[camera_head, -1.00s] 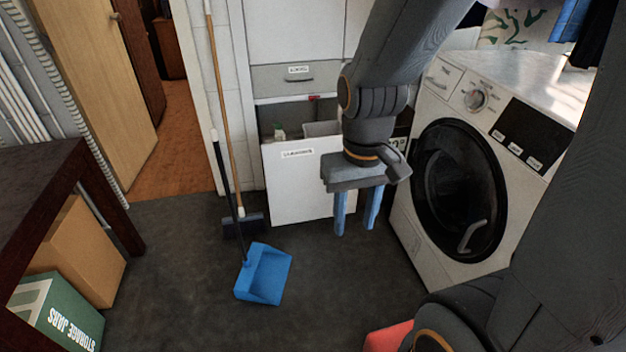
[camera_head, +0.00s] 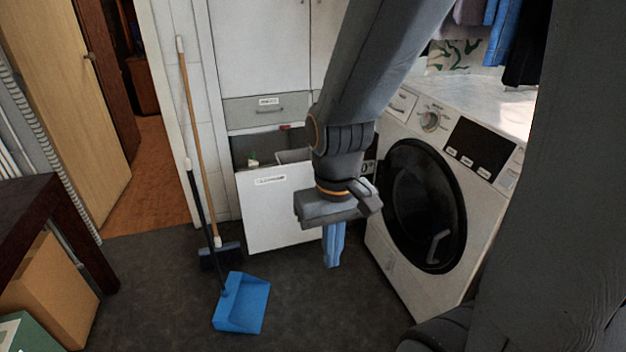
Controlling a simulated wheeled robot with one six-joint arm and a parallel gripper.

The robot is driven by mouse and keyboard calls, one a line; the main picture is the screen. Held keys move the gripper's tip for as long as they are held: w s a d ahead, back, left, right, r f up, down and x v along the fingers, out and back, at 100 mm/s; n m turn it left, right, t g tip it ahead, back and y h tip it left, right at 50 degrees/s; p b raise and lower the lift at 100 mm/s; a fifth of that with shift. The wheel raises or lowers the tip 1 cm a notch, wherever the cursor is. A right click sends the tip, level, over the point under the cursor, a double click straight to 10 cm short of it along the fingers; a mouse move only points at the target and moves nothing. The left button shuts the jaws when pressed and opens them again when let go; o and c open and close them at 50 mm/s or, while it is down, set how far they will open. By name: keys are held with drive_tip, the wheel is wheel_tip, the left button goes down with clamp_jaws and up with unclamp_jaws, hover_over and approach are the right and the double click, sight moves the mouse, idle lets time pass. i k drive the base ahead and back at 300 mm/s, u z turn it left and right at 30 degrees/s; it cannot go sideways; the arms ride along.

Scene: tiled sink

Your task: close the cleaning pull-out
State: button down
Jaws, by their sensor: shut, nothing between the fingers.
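The cleaning pull-out (camera_head: 277,207) is a white-fronted drawer with a label, low in the white cabinet. It stands open, pulled out towards me, with a bottle and a light bin partly showing inside. My gripper (camera_head: 332,262) points down with its blue fingers together and empty. In the picture it is just right of the pull-out's front, near its lower right edge. I cannot tell how far it is from the front. My arm hides the right end of the pull-out.
A white washing machine (camera_head: 418,200) stands close on the right. A blue dustpan (camera_head: 243,303) and a broom (camera_head: 189,130) stand left of the pull-out. A closed grey drawer (camera_head: 266,109) is above it. A dark table (camera_head: 50,215) with boxes is at left.

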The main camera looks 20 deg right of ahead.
sight(265, 194)
drive_tip(key=u, duration=0.25)
drive_tip(key=k, duration=0.2)
drive_tip(key=z, duration=0.75)
drive_tip(key=i, duration=1.1)
drive_tip(key=u, duration=0.45)
